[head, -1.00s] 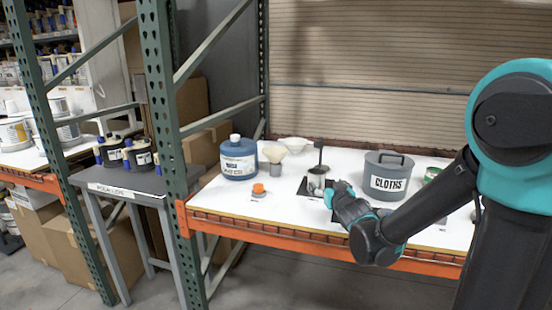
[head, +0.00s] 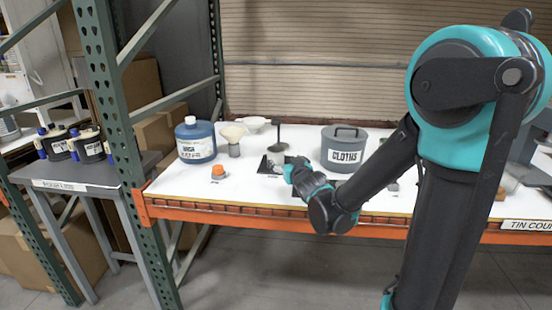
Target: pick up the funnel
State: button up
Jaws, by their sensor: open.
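The funnel (head: 233,131) is a cream cone that stands mouth up in a small grey holder (head: 234,150) on the white shelf, to the right of the blue bottle (head: 196,143). My gripper (head: 289,168) is over the front part of the shelf, to the right of the funnel and apart from it. The fingers point to the back left and are small in this view. They are open, and I see nothing held in them. The gripper partly covers the items on a dark mat (head: 267,166) behind it.
A white dish (head: 254,123) and a dark upright tool (head: 277,138) stand right of the funnel. An orange-capped item (head: 218,174) sits in front. The grey CLOTHS tin (head: 344,150) stands right of my gripper. A green rack post (head: 120,150) borders the shelf's left end.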

aim_at(234, 143)
jog(key=i+j, duration=0.2)
jog(key=j, duration=0.2)
jog(key=i+j, duration=0.2)
jog(key=j, duration=0.15)
jog(key=i+j, duration=0.2)
jog(key=j, duration=0.2)
